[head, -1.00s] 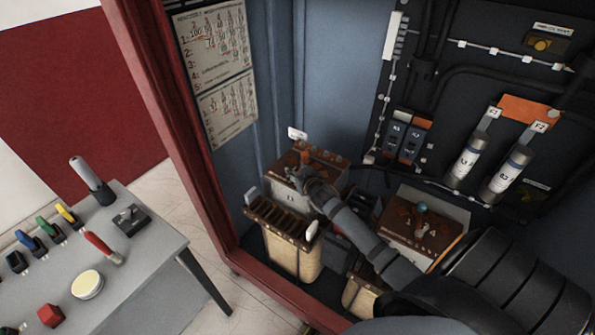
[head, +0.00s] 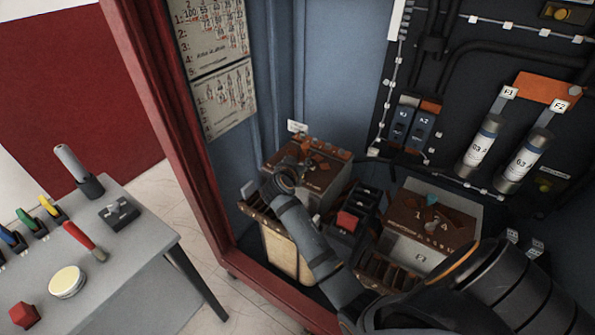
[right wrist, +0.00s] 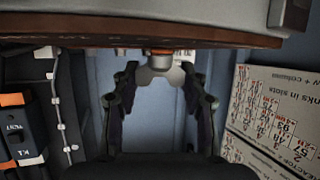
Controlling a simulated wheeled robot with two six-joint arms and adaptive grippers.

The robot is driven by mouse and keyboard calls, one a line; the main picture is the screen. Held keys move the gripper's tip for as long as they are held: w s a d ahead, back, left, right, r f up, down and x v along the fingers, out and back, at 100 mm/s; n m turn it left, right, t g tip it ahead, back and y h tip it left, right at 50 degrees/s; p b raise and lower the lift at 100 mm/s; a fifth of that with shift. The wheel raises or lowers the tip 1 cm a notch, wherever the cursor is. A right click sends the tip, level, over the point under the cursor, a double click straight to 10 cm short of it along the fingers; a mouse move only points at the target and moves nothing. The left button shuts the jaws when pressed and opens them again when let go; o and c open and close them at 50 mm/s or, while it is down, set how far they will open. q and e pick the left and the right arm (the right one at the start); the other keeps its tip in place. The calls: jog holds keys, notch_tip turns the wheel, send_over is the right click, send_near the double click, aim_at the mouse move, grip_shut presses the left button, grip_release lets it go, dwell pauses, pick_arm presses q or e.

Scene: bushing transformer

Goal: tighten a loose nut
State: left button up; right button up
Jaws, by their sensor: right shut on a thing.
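In the head view my right arm reaches across to the rear left transformer block (head: 325,187) with a brown top. My right gripper (head: 300,167) is at the top of this block, its fingers small and partly hidden by the wrist. In the right wrist view my right gripper (right wrist: 160,82) has its two dark fingers on either side of a pale six-sided nut (right wrist: 160,76). The nut sits against a copper-coloured stud (right wrist: 160,53) under a brown plate edge. The gripper is shut on the nut. Whether the nut is tight cannot be told. My left gripper is not in view.
The red cabinet frame (head: 165,135) stands left of the arm. A second brown-topped block (head: 413,238) is to the right, with a red piece (head: 347,220) between. Fuses (head: 483,146) hang on the black back panel. A grey tool table (head: 125,255) is outside.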

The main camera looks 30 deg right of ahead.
jog(key=shift+f+m+g+h+b, duration=0.15)
jog(key=shift+m+g+h+b, duration=0.55)
jog(key=shift+m+g+b, duration=0.6)
jog(key=shift+g+b, duration=0.3)
jog(key=shift+b, duration=0.3)
jog(key=shift+m+h, duration=0.3)
jog(key=o, duration=1.2)
notch_tip(320, 180, up, 10)
jog(key=shift+r, duration=0.15)
